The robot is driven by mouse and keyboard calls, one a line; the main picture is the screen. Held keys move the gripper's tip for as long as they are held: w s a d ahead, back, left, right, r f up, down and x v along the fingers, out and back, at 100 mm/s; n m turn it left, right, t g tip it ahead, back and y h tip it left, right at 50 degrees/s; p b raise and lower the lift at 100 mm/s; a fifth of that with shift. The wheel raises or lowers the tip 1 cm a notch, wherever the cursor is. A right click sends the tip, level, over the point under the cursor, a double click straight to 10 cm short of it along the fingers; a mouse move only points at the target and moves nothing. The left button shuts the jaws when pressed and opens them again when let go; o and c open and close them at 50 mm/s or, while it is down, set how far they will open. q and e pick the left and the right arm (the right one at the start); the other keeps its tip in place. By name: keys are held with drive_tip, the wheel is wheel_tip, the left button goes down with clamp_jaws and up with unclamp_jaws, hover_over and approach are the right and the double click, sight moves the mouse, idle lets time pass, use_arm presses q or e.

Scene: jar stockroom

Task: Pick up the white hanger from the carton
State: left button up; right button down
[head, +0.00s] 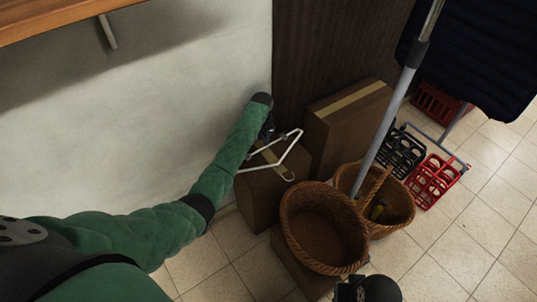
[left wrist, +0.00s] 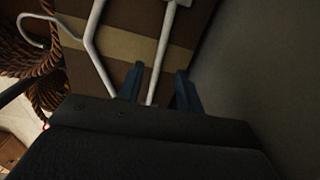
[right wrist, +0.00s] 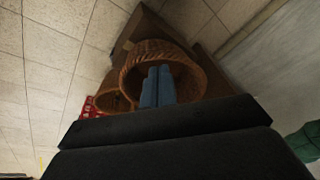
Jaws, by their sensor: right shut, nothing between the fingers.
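The white hanger (head: 291,147) lies on top of a brown carton (head: 261,205) by the wall, its hook toward the baskets. The hanger also shows in the left wrist view (left wrist: 164,50), over the carton's tan tape. My left gripper (left wrist: 160,88) is open, with one straight bar of the hanger between its two blue fingers and a gap on either side. In the head view the left gripper is mostly hidden behind my green forearm. My right gripper (right wrist: 157,87) is shut and empty, above a wicker basket.
Two wicker baskets, a near one (head: 325,228) and a far one (head: 398,205), stand right of the carton. A taller taped box (head: 345,125) is behind. A grey pole (head: 395,105) rises from the far basket. Black (head: 402,152) and red (head: 433,182) crates sit on the tiled floor.

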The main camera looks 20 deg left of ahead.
sight(263, 147)
use_arm(q)
wheel_tip(263, 147, down, 5)
drive_tip(key=shift+r+p, duration=0.1)
drive_tip(key=shift+p, duration=0.3)
clamp_jaws()
